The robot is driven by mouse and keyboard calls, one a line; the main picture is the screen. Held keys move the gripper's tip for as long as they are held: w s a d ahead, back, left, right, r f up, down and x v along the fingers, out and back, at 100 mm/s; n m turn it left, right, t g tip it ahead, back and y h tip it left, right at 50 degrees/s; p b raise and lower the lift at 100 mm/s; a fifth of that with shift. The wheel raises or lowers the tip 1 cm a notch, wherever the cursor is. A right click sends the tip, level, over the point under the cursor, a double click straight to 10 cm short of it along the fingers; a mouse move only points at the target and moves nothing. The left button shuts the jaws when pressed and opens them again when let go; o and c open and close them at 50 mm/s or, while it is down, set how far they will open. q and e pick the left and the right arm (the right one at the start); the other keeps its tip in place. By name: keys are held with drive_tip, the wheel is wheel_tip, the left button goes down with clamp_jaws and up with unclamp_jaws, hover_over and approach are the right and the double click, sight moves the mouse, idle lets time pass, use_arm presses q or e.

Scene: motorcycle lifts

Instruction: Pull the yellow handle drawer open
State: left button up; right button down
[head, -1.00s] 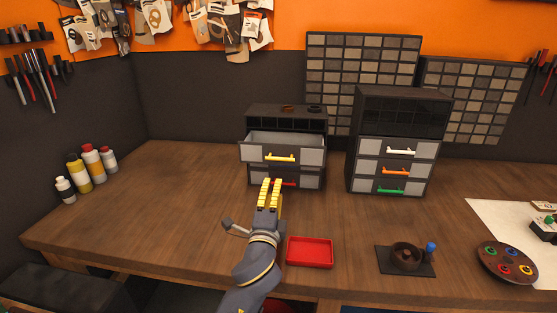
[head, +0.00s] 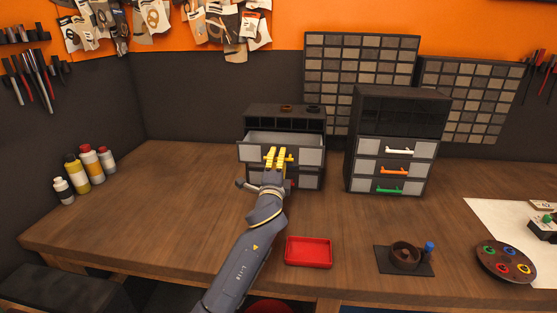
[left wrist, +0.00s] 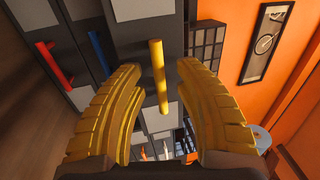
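The drawer with the yellow handle (left wrist: 158,78) is the upper drawer (head: 311,157) of the small dark cabinet in the head view. It stands partly pulled out, its open top showing. My left gripper (head: 278,157), with yellow fingers, is at the front of this drawer. In the left wrist view the fingers are spread on either side of the handle, with a gap on both sides. In the head view the fingers largely hide the handle. My right gripper is in neither current view.
A red handle (left wrist: 55,64) and a blue handle (left wrist: 97,50) are beside it in the left wrist view. A second cabinet (head: 402,122) stands to the right. A red tray (head: 308,252) lies in front.

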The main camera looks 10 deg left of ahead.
use_arm(q)
drive_tip(key=shift+w, duration=0.15)
drive_tip(key=shift+c, duration=0.4)
clamp_jaws()
